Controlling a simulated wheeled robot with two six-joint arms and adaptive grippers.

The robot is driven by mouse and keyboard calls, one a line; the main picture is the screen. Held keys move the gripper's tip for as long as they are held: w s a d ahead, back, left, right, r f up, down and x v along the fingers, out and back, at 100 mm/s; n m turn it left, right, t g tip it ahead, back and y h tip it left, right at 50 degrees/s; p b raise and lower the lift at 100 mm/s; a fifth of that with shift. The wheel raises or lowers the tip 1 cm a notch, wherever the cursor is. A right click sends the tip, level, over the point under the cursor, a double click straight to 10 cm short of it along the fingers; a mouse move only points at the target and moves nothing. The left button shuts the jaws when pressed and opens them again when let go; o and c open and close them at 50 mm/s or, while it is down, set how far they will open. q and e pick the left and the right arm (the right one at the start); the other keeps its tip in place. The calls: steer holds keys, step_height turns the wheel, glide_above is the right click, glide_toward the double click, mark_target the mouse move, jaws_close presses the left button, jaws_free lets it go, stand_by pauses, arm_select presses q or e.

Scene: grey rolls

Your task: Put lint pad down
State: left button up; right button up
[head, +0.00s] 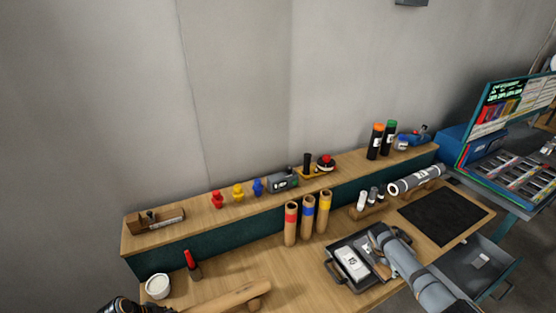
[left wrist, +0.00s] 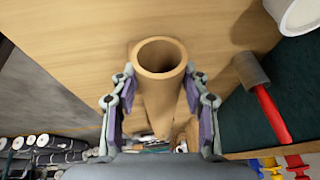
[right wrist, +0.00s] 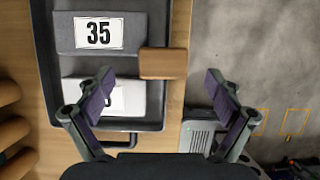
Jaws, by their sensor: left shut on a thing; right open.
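A dark tray (head: 335,268) stands on the bench. In the right wrist view it holds a grey block (right wrist: 75,44) labelled 35 and a white pad (right wrist: 140,97) with a label partly hidden by a finger. The white pad may be the lint pad; I cannot be sure. My right gripper (right wrist: 157,82) is open and empty over the tray's near end, its left finger overlapping the pad in view. It also shows over the tray in the head view (head: 378,240). My left gripper (left wrist: 160,85) is shut on a light brown tube (left wrist: 158,55), open end upward in that view.
A wooden block (right wrist: 163,63) overlaps the tray's rim. Three colour-banded tubes (head: 308,215) stand behind the tray. A white cup (head: 158,286) and red-handled tool (head: 192,263) are at left. A black mat (head: 445,216) lies clear at right, beside an open drawer (head: 470,270).

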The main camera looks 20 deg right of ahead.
mark_target(384, 268)
steer(key=x, duration=0.5)
steer(key=shift+s+a+f, duration=0.1)
steer(key=shift+s+a, duration=0.1)
steer(key=shift+c, duration=0.5)
steer(key=c, duration=1.2)
